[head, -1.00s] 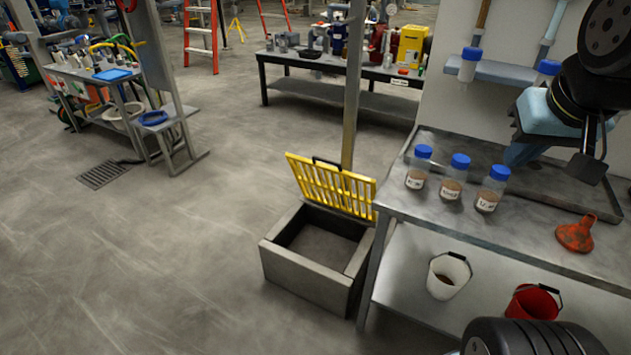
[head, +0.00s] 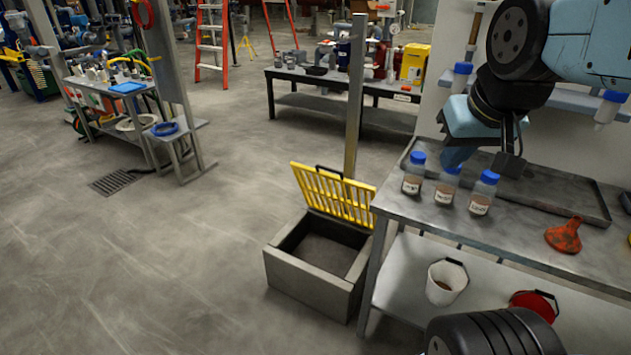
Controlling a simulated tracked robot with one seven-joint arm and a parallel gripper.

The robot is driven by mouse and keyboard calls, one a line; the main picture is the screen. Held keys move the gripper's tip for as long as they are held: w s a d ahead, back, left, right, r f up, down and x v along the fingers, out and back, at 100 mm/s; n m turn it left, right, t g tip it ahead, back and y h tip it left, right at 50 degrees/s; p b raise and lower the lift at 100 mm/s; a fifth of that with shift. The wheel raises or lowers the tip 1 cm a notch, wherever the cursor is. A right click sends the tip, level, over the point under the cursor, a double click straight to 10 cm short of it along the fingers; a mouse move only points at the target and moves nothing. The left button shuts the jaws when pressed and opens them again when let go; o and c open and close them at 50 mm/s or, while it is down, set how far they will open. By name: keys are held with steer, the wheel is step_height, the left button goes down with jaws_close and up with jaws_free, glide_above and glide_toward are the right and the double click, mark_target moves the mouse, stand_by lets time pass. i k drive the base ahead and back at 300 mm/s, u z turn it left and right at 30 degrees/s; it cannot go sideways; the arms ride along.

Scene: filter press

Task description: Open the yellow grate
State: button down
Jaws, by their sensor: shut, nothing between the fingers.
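The yellow grate (head: 334,194) stands raised at the back edge of a grey box-shaped pit (head: 308,285) on the floor. It leans back near a metal post, with a black handle at its top edge. The pit's opening is uncovered and looks empty inside. My gripper (head: 512,165) is at the upper right, above the steel bench and well apart from the grate. Its fingers point down and appear together with nothing held.
The steel bench (head: 520,235) carries several blue-capped jars (head: 445,186) and an orange funnel (head: 564,236). A white bucket (head: 446,282) and a red bucket (head: 535,303) sit on its lower shelf. Open floor lies left of the pit.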

mark_target(294, 167)
steer(key=u, duration=0.05)
steer(key=i, duration=1)
steer(key=z, duration=0.05)
